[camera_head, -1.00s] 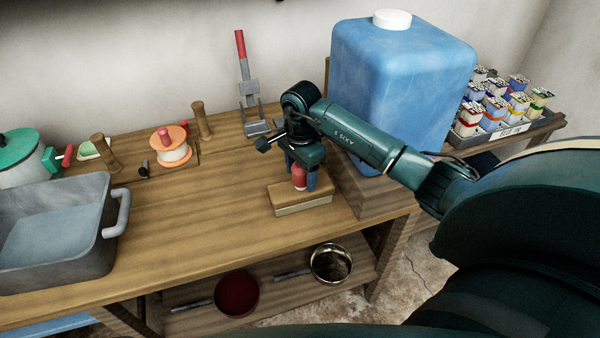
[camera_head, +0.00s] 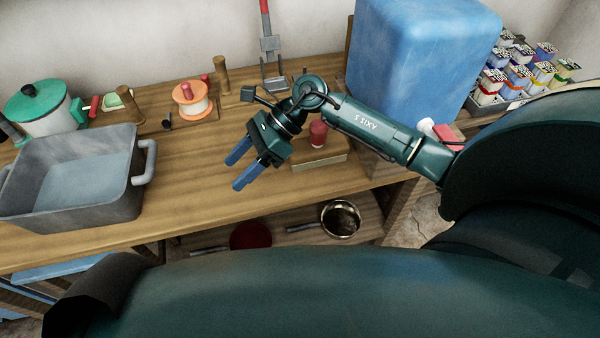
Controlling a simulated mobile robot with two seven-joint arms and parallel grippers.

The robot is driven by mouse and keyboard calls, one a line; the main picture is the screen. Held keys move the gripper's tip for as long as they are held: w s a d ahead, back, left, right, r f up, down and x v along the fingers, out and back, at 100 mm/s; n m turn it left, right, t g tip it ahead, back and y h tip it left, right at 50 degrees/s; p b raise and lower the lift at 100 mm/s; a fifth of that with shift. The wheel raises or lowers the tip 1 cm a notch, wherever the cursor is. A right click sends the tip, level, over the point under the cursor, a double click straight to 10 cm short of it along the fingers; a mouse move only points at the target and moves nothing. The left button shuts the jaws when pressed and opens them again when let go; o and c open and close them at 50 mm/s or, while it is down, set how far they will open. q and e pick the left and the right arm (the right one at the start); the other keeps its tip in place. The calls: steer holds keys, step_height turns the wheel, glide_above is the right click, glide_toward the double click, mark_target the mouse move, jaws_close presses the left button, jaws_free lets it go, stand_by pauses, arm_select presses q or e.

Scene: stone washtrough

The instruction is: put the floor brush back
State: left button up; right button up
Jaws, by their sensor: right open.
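The floor brush, a wooden block with a red upright grip (camera_head: 319,134) and a pale underside (camera_head: 322,165), sits flat on the wooden bench, just left of the big blue container. My right gripper (camera_head: 241,172) is left of the brush, over the bench top. Its two blue fingers are apart with nothing between them, and they point down to the left. The gripper and forearm hide part of the brush's back and left side. My left gripper is not in view.
The blue container (camera_head: 420,60) stands right of the brush, beside a tray of small cartons (camera_head: 520,75). A grey basin (camera_head: 75,180), green-lidded pot (camera_head: 45,108) and orange spool (camera_head: 192,98) stand left. Pans, including a metal one (camera_head: 341,220), lie on the lower shelf. The bench's front middle is clear.

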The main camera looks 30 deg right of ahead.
steer(key=s+a+r+m+t+y, duration=0.2)
steer(key=a+r+m+t+y, duration=0.3)
steer(key=m, duration=0.7)
steer(key=s+d+f+m+t+h, duration=0.1)
steer(key=d+f+m+t+h, duration=0.3)
steer(key=m, duration=0.8)
steer(key=d+f+m+t+h, duration=0.3)
steer(key=f+m+t+h, duration=0.3)
steer(key=m, duration=0.7)
steer(key=s+d+f+m+g+h, duration=0.2)
steer(key=s+f+m+g, duration=0.3)
steer(key=s+f+m, duration=0.6)
steer(key=shift+s+f+h, duration=0.45)
steer(key=shift+h, duration=0.15)
